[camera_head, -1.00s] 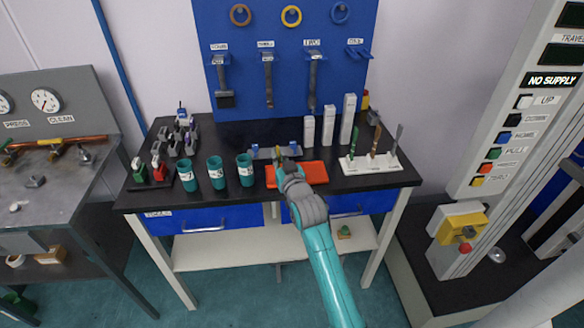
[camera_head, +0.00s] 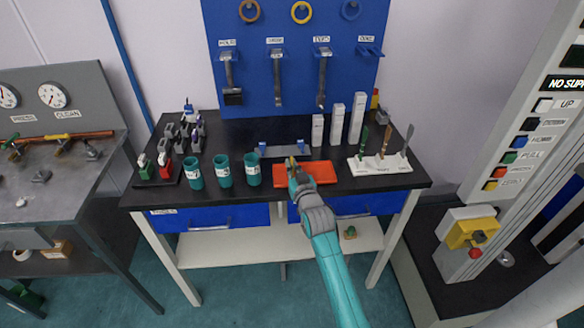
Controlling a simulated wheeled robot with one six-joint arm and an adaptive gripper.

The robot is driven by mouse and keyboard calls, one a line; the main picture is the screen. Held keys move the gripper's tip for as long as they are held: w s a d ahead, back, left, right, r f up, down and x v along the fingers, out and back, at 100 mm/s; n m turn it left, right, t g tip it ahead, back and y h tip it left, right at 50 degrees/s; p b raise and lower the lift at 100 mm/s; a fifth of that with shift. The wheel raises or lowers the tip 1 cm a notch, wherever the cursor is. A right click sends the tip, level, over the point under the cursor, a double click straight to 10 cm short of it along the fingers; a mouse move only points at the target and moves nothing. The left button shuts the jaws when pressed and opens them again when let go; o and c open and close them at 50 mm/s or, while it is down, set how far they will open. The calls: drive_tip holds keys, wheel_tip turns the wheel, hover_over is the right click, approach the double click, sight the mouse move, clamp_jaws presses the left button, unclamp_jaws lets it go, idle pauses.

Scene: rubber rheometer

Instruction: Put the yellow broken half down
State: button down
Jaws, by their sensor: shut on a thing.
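My gripper (camera_head: 292,167) is above the orange-red mat (camera_head: 322,172) on the black bench top, near the mat's left part. It is shut on a small yellow piece (camera_head: 293,161), the yellow broken half, which shows as a small spot at the fingertips. My wrist hides part of the mat's front edge. I cannot tell whether the piece touches the mat.
Three teal cups (camera_head: 223,171) stand left of the mat. A grey fixture with blue ends (camera_head: 283,149) lies behind it. A white rack (camera_head: 380,165) with upright tools and white blocks (camera_head: 337,124) stand to the right. A blue tool board (camera_head: 290,60) rises behind.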

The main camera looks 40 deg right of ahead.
drive_tip(key=shift+f, duration=0.25)
drive_tip(key=shift+f, duration=0.15)
drive_tip(key=c, duration=1.3)
unclamp_jaws()
drive_tip(key=shift+s+r, duration=0.1)
drive_tip(key=shift+r, duration=0.1)
drive_tip(key=v, duration=1.2)
